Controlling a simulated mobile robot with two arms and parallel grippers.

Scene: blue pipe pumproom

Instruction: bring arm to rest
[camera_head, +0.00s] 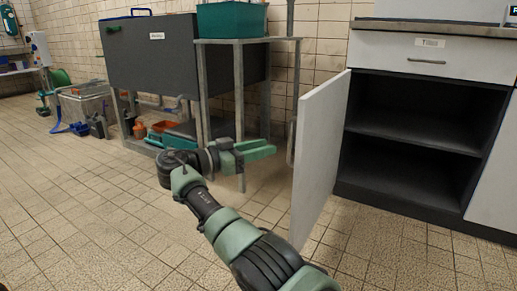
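My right arm reaches in from the bottom middle, and its green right gripper (262,150) points to the right in mid-air. The gripper is just left of the open white cabinet door (318,155), with no clear contact visible. Nothing shows between its fingers, but they overlap from this side, so I cannot tell how far apart they are. My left gripper is not in view.
The open cabinet (415,125) has empty dark shelves and a shut drawer (430,58) above. A metal stand (240,90) holds a teal bin (232,20). A grey tank (150,60) stands behind. The tiled floor (90,220) at left is clear.

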